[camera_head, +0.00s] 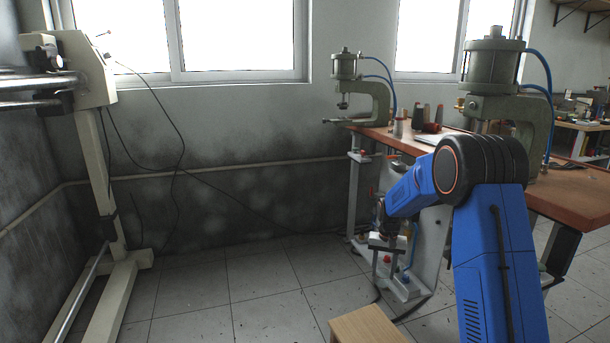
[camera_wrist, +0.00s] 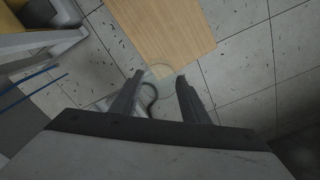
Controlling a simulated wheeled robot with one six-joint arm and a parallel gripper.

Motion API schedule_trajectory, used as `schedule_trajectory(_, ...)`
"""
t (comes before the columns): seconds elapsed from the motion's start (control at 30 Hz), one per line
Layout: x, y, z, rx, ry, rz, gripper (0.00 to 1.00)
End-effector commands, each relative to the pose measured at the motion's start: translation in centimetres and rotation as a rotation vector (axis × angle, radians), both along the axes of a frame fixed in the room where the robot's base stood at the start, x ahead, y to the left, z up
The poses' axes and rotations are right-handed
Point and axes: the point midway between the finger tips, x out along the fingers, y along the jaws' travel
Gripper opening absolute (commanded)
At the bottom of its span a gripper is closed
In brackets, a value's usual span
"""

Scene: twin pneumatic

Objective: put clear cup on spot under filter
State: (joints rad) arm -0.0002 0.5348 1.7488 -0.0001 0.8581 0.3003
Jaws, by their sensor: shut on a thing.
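The clear cup (camera_wrist: 158,71) shows in the wrist view as a faint transparent round outline between the fingertips. My gripper (camera_wrist: 160,80) is shut on it, one finger at each side, above the floor near a wooden top. In the head view my gripper (camera_head: 387,243) hangs low in front of the grey frame under the workbench, and the cup cannot be made out there. I cannot clearly identify the filter or the spot under it; small fittings with red parts stand near the frame behind my gripper.
A light wooden top (camera_head: 366,326) stands at the bottom of the head view; it also shows in the wrist view (camera_wrist: 163,32). The workbench (camera_head: 575,192) carries two pneumatic presses. A dark hose lies on the floor near the frame. Tiled floor to the left is open.

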Motion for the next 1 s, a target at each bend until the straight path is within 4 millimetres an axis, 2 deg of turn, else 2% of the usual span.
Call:
schedule_trajectory(0.27, -1.0, 0.0, -3.7, 0.0, 0.002, 0.043, 0.16)
schedule_trajectory(0.47, -2.2, 0.0, -7.4, 0.0, 0.003, 0.09, 0.16)
schedule_trajectory(0.57, -3.1, 0.0, -9.7, 0.001, 0.005, 0.12, 0.16)
schedule_trajectory(0.8, -7.1, 0.0, -17.2, 0.001, 0.007, 0.225, 0.16)
schedule_trajectory(0.9, -8.4, 0.0, -19.3, 0.0, 0.004, 0.26, 0.16)
schedule_trajectory(1.0, -9.3, 0.0, -20.6, 0.001, 0.003, 0.282, 0.16)
